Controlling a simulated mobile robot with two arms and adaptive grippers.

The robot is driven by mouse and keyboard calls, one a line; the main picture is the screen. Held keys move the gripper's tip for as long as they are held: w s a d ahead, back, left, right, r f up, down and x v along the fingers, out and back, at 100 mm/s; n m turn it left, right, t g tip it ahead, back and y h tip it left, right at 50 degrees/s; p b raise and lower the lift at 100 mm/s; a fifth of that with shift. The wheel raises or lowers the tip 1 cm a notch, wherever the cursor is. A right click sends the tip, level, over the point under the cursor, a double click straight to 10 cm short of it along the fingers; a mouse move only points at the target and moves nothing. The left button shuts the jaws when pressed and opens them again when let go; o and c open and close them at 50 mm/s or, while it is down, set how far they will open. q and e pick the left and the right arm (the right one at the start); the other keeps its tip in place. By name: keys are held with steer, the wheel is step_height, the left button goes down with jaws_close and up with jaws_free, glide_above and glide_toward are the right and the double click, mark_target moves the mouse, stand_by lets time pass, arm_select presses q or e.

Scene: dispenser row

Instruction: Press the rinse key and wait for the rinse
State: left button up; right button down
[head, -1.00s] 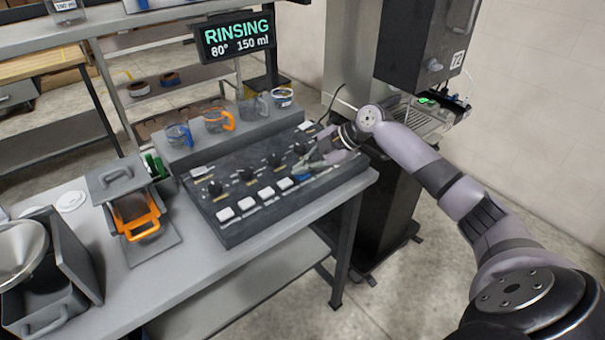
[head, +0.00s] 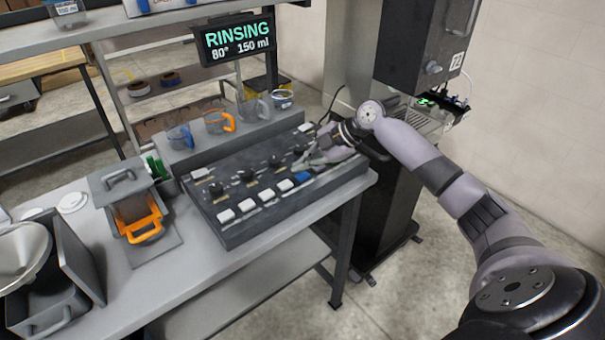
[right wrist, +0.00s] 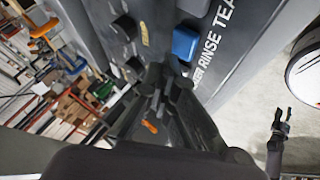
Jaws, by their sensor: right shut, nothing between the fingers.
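The rinse key is most likely the blue key (head: 301,177) on the dark control panel (head: 232,232). In the right wrist view the blue key (right wrist: 185,43) sits beside lettering that includes "RINSE". The display (head: 236,37) reads "RINSING 80° 150 ml". My right gripper (head: 299,165) is shut and empty just behind the blue key, close over the panel. In the right wrist view its fingertips (right wrist: 168,76) show a little apart from the key.
White keys (head: 247,204) and black knobs (head: 246,174) crowd the panel. Mugs (head: 216,122) stand on a ledge behind it. An orange-handled container (head: 140,215) stands left on the table. A dark machine (head: 422,45) stands to the right.

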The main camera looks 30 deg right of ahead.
mark_target(303, 177)
steer(key=shift+r+p, duration=1.65)
steer(key=shift+r, duration=0.9)
steer(key=shift+f, duration=0.1)
